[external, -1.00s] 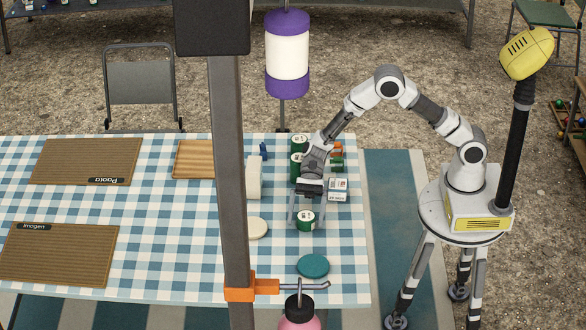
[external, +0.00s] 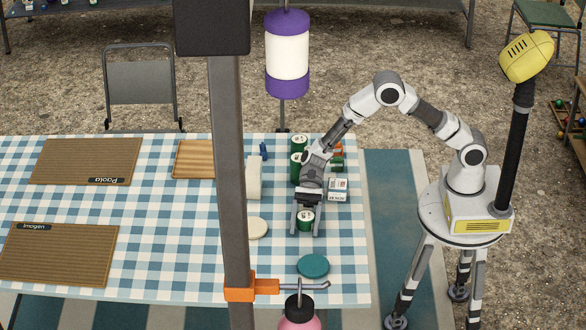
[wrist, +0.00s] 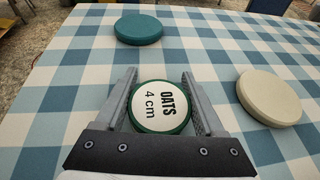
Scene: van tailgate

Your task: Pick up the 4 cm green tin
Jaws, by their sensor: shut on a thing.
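The green tin (external: 306,218) stands upright on the checked tablecloth near the table's right part. In the wrist view its white lid (wrist: 159,106) reads "OATS 4 cm". My gripper (external: 306,224) is over it from above, with one finger on each side. In the wrist view my gripper (wrist: 160,98) is shut on the tin, which sits between the two fingers. The tin's lower side is mostly hidden in the wrist view.
A teal disc (external: 313,266) and a cream disc (external: 257,228) lie nearby on the cloth. Taller green tins (external: 299,146) and a white box (external: 338,189) stand behind my gripper. A grey post (external: 228,180) rises in front, left of my gripper.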

